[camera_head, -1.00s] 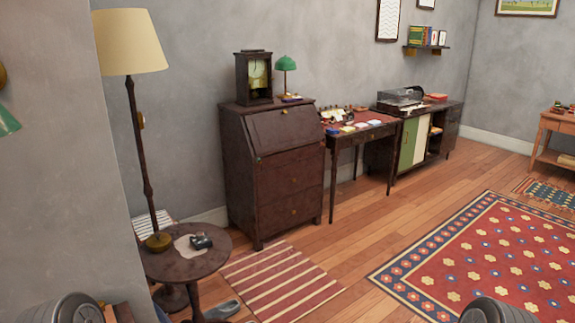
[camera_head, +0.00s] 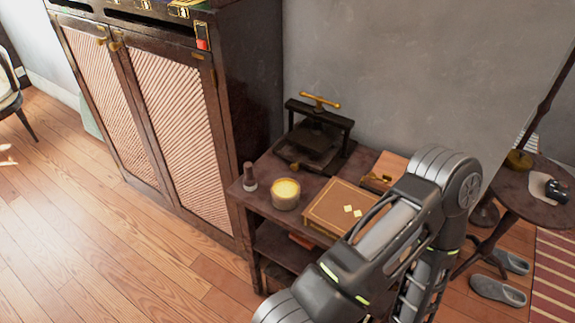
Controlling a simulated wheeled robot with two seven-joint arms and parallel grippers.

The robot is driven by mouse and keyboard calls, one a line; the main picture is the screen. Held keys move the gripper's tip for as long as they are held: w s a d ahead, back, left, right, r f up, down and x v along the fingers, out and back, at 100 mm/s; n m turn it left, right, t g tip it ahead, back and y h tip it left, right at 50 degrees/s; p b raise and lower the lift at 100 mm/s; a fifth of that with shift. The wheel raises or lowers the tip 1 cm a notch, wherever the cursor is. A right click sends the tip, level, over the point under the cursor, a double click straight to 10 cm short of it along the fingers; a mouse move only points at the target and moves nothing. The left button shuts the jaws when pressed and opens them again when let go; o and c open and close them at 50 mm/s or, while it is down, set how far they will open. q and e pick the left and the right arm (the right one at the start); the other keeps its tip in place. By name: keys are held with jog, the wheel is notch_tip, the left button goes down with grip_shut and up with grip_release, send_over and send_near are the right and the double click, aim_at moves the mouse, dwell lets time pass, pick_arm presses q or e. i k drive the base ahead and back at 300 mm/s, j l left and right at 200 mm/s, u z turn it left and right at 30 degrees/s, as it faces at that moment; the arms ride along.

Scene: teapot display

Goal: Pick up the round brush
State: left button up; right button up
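One of my arms crosses the lower middle and right of the view, in front of the stand. No gripper fingers show on it, and my other gripper is out of view.
A tall cabinet (camera_head: 150,100) adjoins at left. A round table (camera_head: 520,186) is at right. Floor at lower left is clear.

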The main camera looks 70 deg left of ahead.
aim_at(250, 181)
jog(key=u, duration=2.7)
